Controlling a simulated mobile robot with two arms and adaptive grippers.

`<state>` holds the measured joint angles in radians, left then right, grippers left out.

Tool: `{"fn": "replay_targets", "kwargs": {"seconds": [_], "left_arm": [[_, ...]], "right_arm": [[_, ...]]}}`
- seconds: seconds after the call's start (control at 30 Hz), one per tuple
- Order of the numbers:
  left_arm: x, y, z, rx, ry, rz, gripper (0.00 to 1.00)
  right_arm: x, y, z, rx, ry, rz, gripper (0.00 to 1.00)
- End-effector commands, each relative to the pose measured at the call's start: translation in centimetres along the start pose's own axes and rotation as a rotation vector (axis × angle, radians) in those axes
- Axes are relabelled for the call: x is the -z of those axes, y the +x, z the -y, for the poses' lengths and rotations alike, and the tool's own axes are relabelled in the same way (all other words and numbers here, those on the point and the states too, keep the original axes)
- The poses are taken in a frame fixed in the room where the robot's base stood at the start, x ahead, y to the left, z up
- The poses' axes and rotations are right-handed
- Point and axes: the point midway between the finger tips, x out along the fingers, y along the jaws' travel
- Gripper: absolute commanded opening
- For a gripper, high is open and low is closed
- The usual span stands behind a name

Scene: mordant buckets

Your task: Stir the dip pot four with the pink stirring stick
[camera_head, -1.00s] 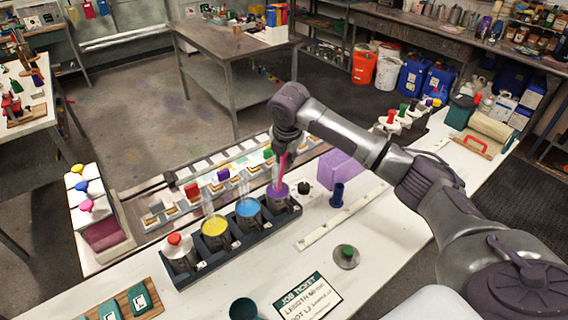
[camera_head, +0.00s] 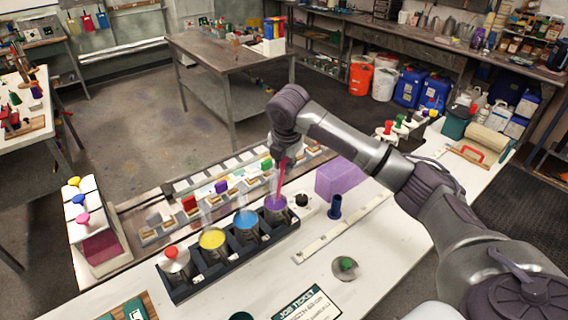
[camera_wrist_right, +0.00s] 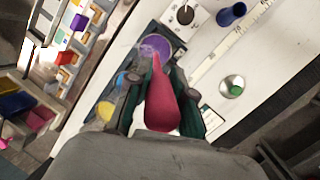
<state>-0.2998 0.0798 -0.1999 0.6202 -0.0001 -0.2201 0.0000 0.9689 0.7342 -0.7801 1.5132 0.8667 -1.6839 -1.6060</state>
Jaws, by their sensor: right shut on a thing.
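The pink stirring stick (camera_head: 281,172) is held in my right gripper (camera_head: 284,150), pointing down. In the right wrist view the stick (camera_wrist_right: 161,105) lies between the two fingers, its thin end reaching the purple liquid. The pot with purple liquid (camera_head: 276,204) is the rightmost of a row in the dark rack (camera_head: 222,272). The stick's lower end appears inside this pot's mouth; how deep it reaches cannot be told. My left gripper is not in view.
A purple block (camera_head: 340,176) and dark blue cup (camera_head: 335,207) stand right of the rack. A white ruled strip (camera_head: 342,230) and a green-knobbed lid (camera_head: 346,267) lie on the white bench. Small coloured blocks sit on a tray behind the rack.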

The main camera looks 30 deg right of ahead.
Motion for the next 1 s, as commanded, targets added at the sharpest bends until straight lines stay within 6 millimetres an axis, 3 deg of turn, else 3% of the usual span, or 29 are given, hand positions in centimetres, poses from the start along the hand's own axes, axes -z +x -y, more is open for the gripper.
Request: {"fn": "replay_targets", "kwargs": {"seconds": [1.0], "left_arm": [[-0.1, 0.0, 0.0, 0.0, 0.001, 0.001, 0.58]], "right_arm": [[-2.4, -10.4, -2.0, -0.001, 0.001, 0.001, 0.0]]}}
